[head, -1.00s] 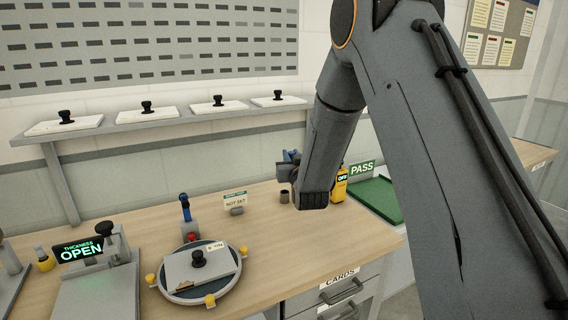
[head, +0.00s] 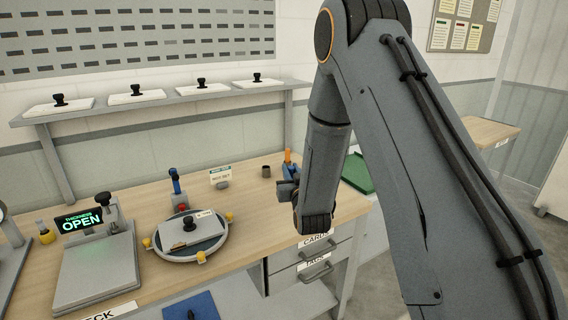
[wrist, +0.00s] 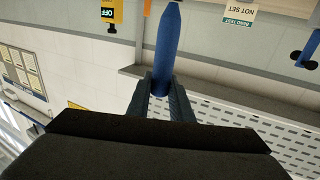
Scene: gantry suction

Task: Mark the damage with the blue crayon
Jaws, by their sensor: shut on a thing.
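A grey plate (head: 180,238) with a black knob lies on a round turntable (head: 160,255) with yellow clamps on the bench. The damage itself is too small to make out. My gripper (head: 289,186) is above the bench, to the right of the turntable and apart from it. In the wrist view my gripper (wrist: 163,88) is shut on a blue crayon (wrist: 166,45), which sticks out beyond the fingertips. In the head view the crayon cannot be told apart from the bluish fingers.
A blue-handled toggle (head: 175,183) stands behind the turntable. A thickness gauge (head: 95,265) reading OPEN stands left. A small dark cup (head: 266,171), a NOT SET sign (head: 220,176) and a green tray (head: 357,173) are at the back. An orange upright thing (head: 287,157) shows behind my gripper.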

